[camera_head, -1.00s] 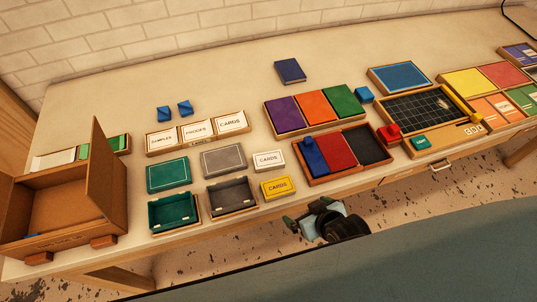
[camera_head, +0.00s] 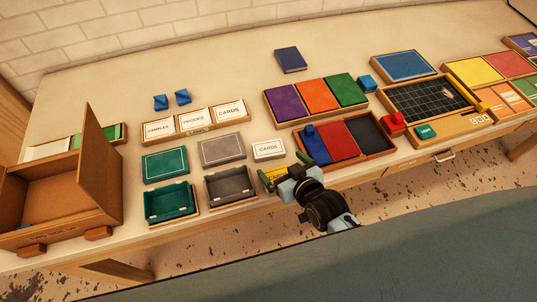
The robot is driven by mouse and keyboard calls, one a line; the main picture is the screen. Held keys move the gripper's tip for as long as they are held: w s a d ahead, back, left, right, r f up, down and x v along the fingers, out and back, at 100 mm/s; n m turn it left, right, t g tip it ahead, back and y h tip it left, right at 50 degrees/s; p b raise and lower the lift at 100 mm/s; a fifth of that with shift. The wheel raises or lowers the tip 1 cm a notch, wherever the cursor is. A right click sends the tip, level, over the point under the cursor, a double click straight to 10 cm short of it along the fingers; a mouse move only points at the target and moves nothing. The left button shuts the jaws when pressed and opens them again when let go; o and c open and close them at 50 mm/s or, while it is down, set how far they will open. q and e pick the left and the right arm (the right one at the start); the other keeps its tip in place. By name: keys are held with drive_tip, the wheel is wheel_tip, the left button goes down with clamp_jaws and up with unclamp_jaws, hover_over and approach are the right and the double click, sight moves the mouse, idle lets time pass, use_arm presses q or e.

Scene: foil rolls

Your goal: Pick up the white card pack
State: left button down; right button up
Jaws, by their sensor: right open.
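The white card pack (camera_head: 268,149), labelled CARDS, lies flat on the table right of the grey lid. My right gripper (camera_head: 283,168) is open at the table's front edge, just in front of the white pack and apart from it in the picture. It covers most of the yellow card pack (camera_head: 270,176), of which only a part shows beside the fingers. Whether the fingers touch the yellow pack cannot be told. My left gripper is not in view.
Left of the pack are a grey lid (camera_head: 222,149) and an open grey box (camera_head: 231,185). A wooden tray with red, blue and black sections (camera_head: 388,150) stands close on the right. A labelled card rack (camera_head: 197,130) is behind. Bare table lies behind the pack.

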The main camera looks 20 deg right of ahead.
sight(272, 153)
drive_tip(key=shift+b+x, duration=0.65)
drive_tip(key=shift+x, duration=0.5)
drive_tip(key=b+x, duration=0.4)
drive_tip(key=shift+w, duration=0.2)
drive_tip(key=shift+w+b, duration=0.35)
drive_tip(key=shift+b, duration=0.1)
drive_tip(key=c, duration=0.8)
drive_tip(key=shift+o, duration=0.2)
